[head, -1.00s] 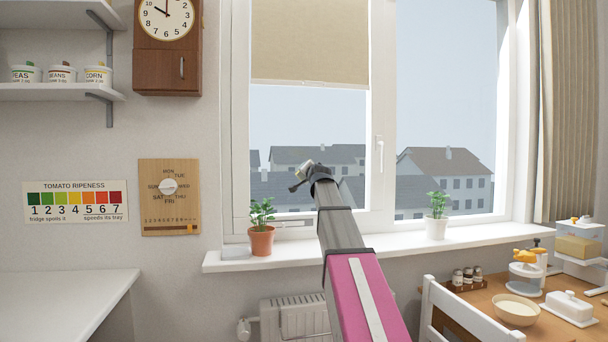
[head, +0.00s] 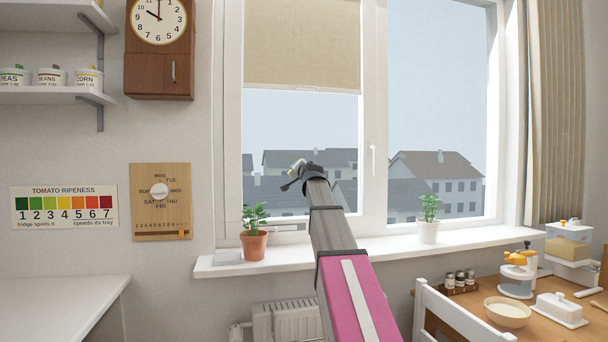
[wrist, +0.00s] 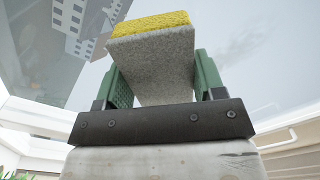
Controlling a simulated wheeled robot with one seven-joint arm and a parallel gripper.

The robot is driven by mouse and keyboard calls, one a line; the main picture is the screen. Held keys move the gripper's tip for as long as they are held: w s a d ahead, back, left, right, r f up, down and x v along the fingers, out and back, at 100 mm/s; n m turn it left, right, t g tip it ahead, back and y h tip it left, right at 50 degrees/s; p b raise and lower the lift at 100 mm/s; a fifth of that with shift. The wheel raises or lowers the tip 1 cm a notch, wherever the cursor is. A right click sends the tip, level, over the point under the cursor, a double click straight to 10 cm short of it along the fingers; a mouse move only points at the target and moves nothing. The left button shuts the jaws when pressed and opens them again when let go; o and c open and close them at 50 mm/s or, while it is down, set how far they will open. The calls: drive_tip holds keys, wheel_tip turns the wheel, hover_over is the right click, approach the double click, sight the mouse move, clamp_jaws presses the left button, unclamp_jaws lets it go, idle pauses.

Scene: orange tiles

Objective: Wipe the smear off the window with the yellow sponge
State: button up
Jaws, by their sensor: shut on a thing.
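The yellow sponge (wrist: 152,24) shows in the wrist view with a yellow face at the top and a thick grey body. My gripper (wrist: 157,68) is shut on its grey body, with a green finger on each side. A faint grey smear (wrist: 240,44) shows to the right of the sponge, apart from it in the picture. In the head view my gripper (head: 295,175) is small, in front of the lower part of the left window pane (head: 290,118). I cannot tell whether the sponge touches the glass.
A potted plant (head: 254,240) stands on the window sill (head: 350,252) left of my arm, and a white-potted plant (head: 428,228) stands to the right. A beige blind (head: 300,45) covers the upper left pane. The window handle (head: 372,160) sticks out on the frame.

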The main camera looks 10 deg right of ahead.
sight(285, 166)
drive_tip(key=shift+s+a, duration=0.1)
drive_tip(key=shift+a, duration=4.6)
drive_tip(key=shift+r, duration=1)
drive_tip(key=shift+w+d, duration=0.2)
drive_tip(key=shift+d, duration=5.2)
drive_tip(key=shift+r, duration=0.1)
